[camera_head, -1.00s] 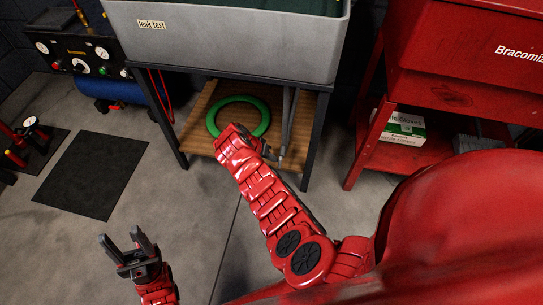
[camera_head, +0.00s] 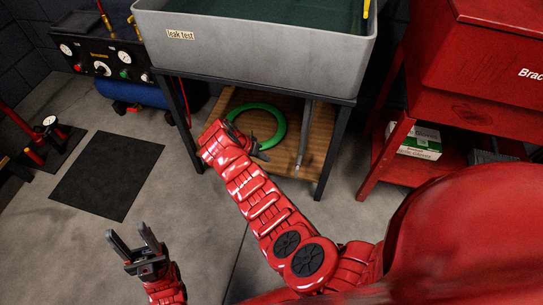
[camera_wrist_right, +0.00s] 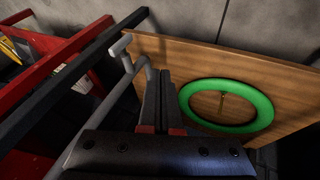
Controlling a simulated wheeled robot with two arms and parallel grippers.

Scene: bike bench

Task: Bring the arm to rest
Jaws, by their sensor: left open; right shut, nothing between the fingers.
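My right arm reaches up the middle of the head view. Its gripper (camera_head: 259,153) is mostly hidden behind its own wrist there. In the right wrist view the right gripper (camera_wrist_right: 162,76) is shut and empty, its fingers side by side. They overlap the edge of a wooden shelf (camera_wrist_right: 160,52) in that view; I cannot tell whether they touch it. My left gripper (camera_head: 130,236) is open and empty at the lower left, over the bare floor.
A green ring (camera_head: 281,128) lies on the shelf under the grey leak test tank (camera_head: 260,50); it also shows in the wrist view (camera_wrist_right: 267,105). A grey pipe (camera_wrist_right: 150,67) runs beside the right fingers. A red cabinet (camera_head: 480,60) stands right; a dark mat (camera_head: 108,172) lies left.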

